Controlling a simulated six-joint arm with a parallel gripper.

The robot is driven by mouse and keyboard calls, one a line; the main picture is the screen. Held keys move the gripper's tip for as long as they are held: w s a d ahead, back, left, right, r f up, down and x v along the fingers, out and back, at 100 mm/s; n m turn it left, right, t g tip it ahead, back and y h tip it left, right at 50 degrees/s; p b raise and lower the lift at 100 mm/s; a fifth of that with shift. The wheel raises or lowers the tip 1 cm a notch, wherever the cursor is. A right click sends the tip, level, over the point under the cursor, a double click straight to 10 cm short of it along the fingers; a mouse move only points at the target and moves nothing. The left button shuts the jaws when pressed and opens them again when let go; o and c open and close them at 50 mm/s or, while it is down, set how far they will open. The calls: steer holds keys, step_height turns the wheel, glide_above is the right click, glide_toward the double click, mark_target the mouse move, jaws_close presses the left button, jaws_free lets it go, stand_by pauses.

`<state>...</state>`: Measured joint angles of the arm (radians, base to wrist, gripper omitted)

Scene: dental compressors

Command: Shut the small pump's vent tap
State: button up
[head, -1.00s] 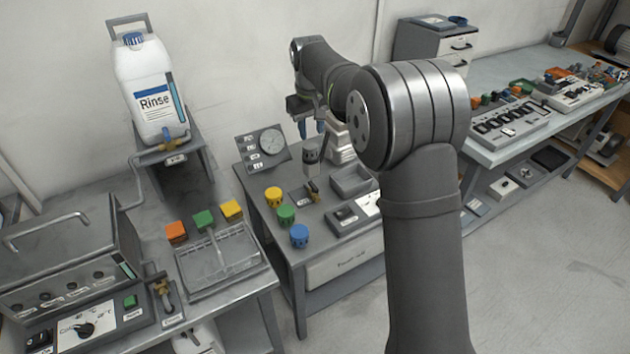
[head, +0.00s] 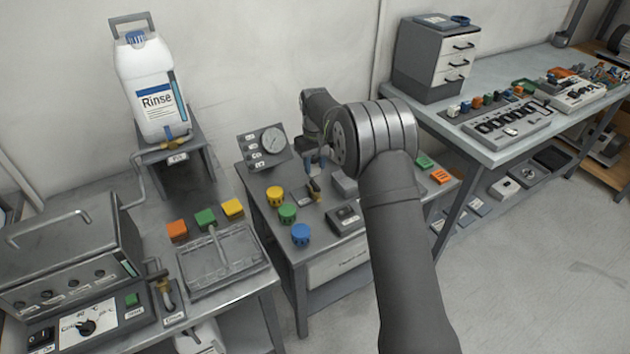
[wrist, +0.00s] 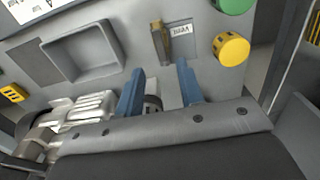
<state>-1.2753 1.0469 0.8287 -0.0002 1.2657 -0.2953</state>
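The small brass vent tap (wrist: 162,42) sits on a grey plate labelled VENT in the wrist view. In the head view the tap (head: 315,188) stands on the middle bench, right of the yellow knob. Whether it is open or shut I cannot tell. My gripper (wrist: 159,88) has its two blue fingers apart with nothing held between them; it points toward the tap, apart from it. In the head view my gripper (head: 316,158) is just above and behind the tap. A pale ribbed body (wrist: 92,108), apparently the small pump, lies partly behind my gripper; my arm hides it in the head view.
Yellow (head: 275,194), green (head: 287,213) and blue (head: 301,234) knobs stand left of the tap. A dial gauge panel (head: 264,147) is behind. A shallow grey tray (wrist: 82,48) is beside the tap. A Rinse bottle (head: 156,95) stands on the left bench.

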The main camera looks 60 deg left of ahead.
mark_target(315, 184)
step_height(315, 184, down, 7)
stand_by(0.3)
jaws_close()
